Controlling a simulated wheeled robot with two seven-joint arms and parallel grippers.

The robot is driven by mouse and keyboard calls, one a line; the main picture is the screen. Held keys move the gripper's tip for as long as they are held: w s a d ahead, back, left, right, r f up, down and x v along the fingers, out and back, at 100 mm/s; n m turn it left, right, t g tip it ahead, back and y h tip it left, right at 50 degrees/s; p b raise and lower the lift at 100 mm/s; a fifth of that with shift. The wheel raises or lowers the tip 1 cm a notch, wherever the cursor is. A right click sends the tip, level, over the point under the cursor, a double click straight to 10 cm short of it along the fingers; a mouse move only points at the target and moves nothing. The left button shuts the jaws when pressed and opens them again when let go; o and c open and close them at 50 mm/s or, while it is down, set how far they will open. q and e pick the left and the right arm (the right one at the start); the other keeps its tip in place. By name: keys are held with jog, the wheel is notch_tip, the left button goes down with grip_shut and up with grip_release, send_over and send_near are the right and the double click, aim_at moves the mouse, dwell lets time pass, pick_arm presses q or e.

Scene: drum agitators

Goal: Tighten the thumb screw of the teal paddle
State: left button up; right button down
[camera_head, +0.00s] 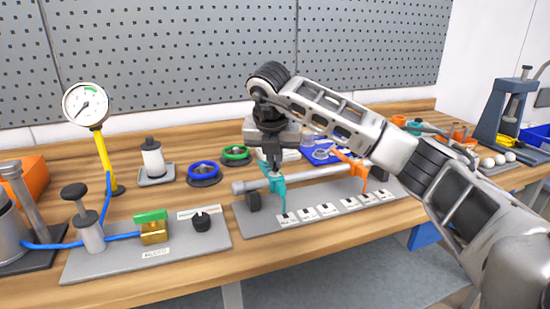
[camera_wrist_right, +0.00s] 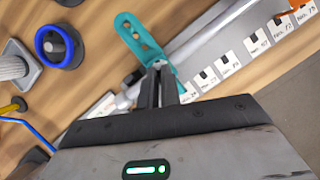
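The teal paddle (camera_head: 277,183) is on the grey rod (camera_head: 315,176) near its left end, over a base plate with labelled cards. In the right wrist view, the slotted arm of the teal paddle (camera_wrist_right: 142,38) reaches up and left from the rod. My right gripper (camera_head: 273,164) points down at the top of the paddle. In the wrist view, the fingers of my right gripper (camera_wrist_right: 159,76) are close together, with a small pale thumb screw (camera_wrist_right: 159,64) at their tips. The fingers hide most of the screw. My left gripper is out of view.
An orange paddle (camera_head: 354,166) is on the same rod to the right. Blue (camera_head: 204,173) and green (camera_head: 236,154) ringed parts stand behind on the left. A gauge (camera_head: 86,103) and a valve plate (camera_head: 90,266) stand further left. My right arm covers the bench's right middle.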

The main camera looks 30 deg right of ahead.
jog(key=shift+w+r, duration=0.1)
jog(key=shift+r, duration=0.2)
jog(key=c, duration=1.6)
grip_release()
jog(key=shift+f, duration=0.1)
jog(key=p+v, duration=0.1)
jog(key=v, duration=1.5)
jog(key=shift+a, duration=0.1)
